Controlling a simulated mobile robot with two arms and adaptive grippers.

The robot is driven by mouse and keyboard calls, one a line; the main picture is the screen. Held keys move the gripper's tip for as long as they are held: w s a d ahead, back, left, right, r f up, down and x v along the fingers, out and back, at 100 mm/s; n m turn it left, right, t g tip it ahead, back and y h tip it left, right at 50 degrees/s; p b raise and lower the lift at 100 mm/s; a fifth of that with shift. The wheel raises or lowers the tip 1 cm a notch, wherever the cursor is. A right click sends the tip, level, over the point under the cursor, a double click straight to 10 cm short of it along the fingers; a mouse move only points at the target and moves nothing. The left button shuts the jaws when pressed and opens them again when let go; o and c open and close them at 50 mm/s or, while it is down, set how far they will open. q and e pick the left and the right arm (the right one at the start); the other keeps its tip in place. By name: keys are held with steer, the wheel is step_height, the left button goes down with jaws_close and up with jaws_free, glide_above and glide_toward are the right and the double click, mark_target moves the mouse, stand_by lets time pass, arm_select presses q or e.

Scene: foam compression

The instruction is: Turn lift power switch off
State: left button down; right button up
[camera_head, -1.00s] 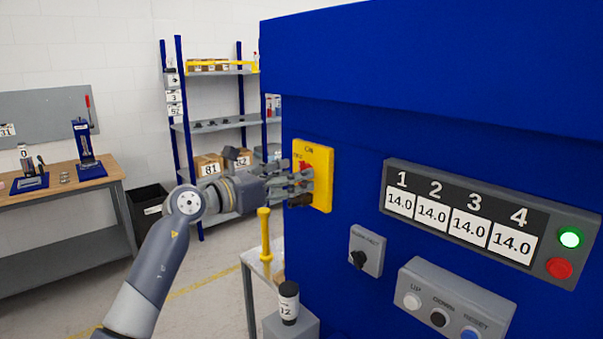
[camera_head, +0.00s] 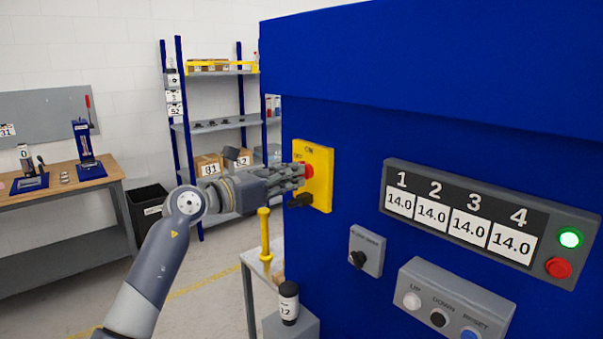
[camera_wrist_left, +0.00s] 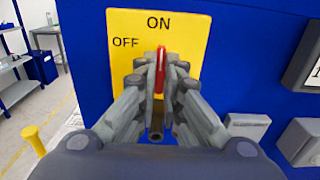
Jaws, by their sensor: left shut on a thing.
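The lift power switch is a yellow plate (camera_head: 318,168) on the side of the blue machine, marked ON at the top and OFF at the left. Its red handle (camera_wrist_left: 160,72) stands upright, pointing toward ON in the left wrist view. My left gripper (camera_head: 301,172) is at the plate, its fingers shut on the red handle from both sides. A dark cylindrical part (camera_wrist_left: 156,132) shows below the handle between the fingers; it also shows under the gripper in the head view (camera_head: 300,201). My right gripper is not in view.
The blue machine (camera_head: 440,60) fills the right side. It carries a numbered display panel (camera_head: 480,215) with a lit green lamp, a rotary switch (camera_head: 366,250) and a button box (camera_head: 450,305). A yellow post (camera_head: 265,235) stands below my left arm.

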arm_select(q)
steer(key=shift+r+n+p, duration=0.1)
steer(key=shift+n+p, duration=0.2)
steer(key=shift+p, duration=0.15)
steer(key=shift+n+p, duration=0.7)
steer(key=shift+p, duration=0.15)
steer(key=shift+n+p, duration=0.9)
steer(key=shift+p, duration=0.35)
steer(key=shift+n+p, duration=0.9)
steer(key=shift+p, duration=0.35)
steer(key=shift+n+p, duration=0.3)
steer(key=shift+p, duration=0.05)
